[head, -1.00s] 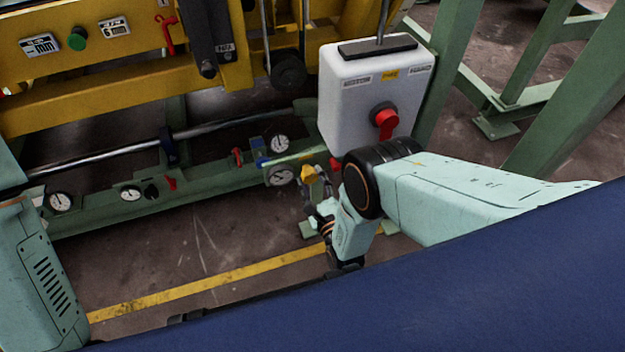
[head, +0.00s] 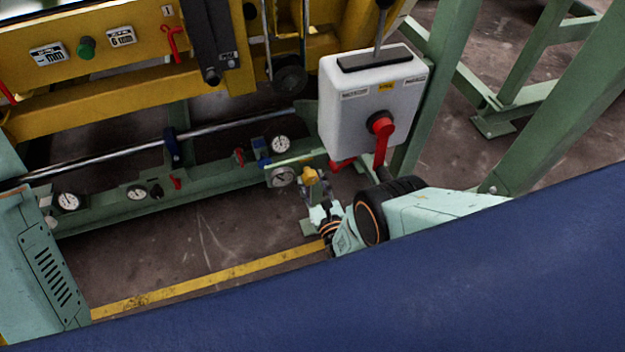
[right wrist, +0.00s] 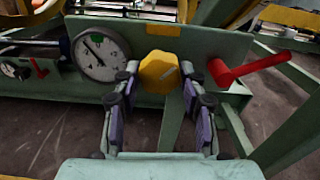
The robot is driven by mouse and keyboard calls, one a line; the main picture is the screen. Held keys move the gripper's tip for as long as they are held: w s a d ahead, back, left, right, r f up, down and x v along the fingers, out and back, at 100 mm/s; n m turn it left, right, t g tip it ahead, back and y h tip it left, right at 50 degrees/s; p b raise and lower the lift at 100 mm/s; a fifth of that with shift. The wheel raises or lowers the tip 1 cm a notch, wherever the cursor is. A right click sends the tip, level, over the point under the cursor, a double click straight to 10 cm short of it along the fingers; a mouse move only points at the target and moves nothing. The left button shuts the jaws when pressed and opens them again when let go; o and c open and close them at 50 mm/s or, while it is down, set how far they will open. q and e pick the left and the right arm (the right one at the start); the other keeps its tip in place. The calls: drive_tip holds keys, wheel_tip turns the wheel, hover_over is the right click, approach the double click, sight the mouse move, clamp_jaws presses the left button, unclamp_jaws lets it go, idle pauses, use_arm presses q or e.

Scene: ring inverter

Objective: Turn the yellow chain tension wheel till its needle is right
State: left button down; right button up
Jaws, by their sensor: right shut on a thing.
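The yellow chain tension wheel (head: 310,175) sits at the right end of the low green beam, and it shows at the centre of the right wrist view (right wrist: 159,72). My right gripper (right wrist: 158,90) has its fingers on both sides of the wheel and is shut on it; in the head view the gripper (head: 318,190) partly covers the wheel's lower side. A round white gauge (right wrist: 102,54) stands just left of the wheel, with a dark needle and a green mark at the upper left; it also shows in the head view (head: 282,176), too small to read. My left gripper is out of view.
A red lever (right wrist: 248,68) juts out close to the right of the wheel. A white box (head: 370,105) with a red rotary handle (head: 381,140) stands above my right forearm. Other gauges (head: 137,192) line the green beam (head: 110,210). Open floor lies in front.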

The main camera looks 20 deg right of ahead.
drive_tip(key=shift+f, duration=0.1)
idle(0.4)
drive_tip(key=o, duration=1.2)
drive_tip(key=shift+c, duration=0.2)
drive_tip(key=s, duration=0.7)
drive_tip(key=shift+s, duration=0.3)
